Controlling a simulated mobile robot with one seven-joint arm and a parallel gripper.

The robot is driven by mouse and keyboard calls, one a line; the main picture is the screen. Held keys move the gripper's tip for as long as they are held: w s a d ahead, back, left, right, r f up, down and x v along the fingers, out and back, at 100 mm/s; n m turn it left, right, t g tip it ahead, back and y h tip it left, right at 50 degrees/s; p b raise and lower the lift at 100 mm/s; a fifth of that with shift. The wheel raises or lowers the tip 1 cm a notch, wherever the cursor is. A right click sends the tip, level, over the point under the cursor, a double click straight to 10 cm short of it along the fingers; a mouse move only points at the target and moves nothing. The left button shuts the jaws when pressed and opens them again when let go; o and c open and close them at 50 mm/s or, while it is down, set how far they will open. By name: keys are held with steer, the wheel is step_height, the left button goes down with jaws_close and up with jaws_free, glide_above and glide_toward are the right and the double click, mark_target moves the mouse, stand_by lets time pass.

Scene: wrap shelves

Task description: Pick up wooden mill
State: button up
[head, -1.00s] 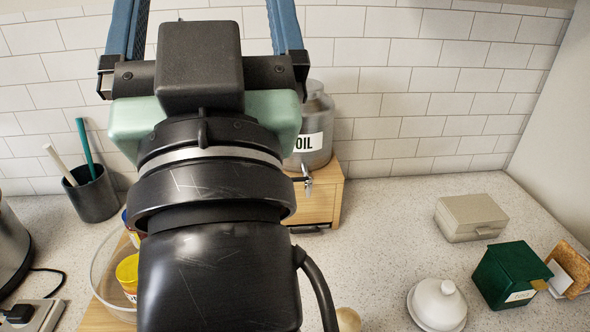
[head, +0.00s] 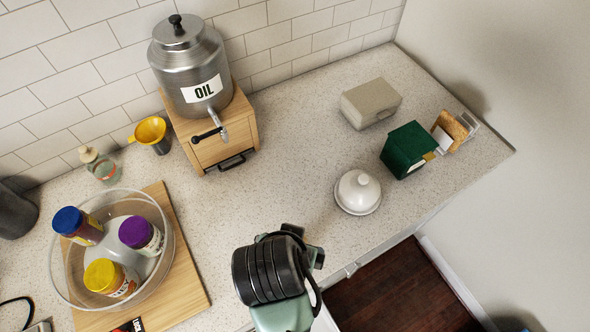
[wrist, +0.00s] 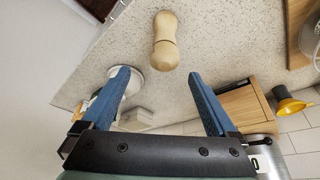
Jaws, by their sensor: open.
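The wooden mill (wrist: 165,42) is a pale, rounded wooden piece with a narrower waist, on the speckled counter in the wrist view. My gripper (wrist: 157,76) is open in the wrist view, its two blue fingers spread and empty. The mill appears beyond the fingertips, roughly in line with the gap between them, and apart from them. In the head view my dark wrist is at the lower middle, near the counter's front edge; the fingers are not clear there and the mill does not show, likely hidden behind my arm.
A white lidded dish (head: 358,192), a green box (head: 408,149) and a grey box (head: 371,102) stand to the right. An oil dispenser (head: 190,75) sits on a wooden stand (head: 222,148) at the back. A glass bowl (head: 166,245) with jars is at left. The central counter is clear.

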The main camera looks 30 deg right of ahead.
steer(key=x, duration=0.2)
steer(key=shift+w+d+f, duration=0.15)
steer(key=shift+f, duration=0.2)
steer(key=shift+a+p+x, duration=0.15)
steer(key=shift+p+x, duration=0.3)
steer(key=shift+x, duration=0.9)
steer(key=shift+a+p+x, duration=0.2)
steer(key=shift+p+x, duration=0.2)
steer(key=shift+x, duration=0.95)
steer(key=shift+w, duration=0.1)
jaws_close()
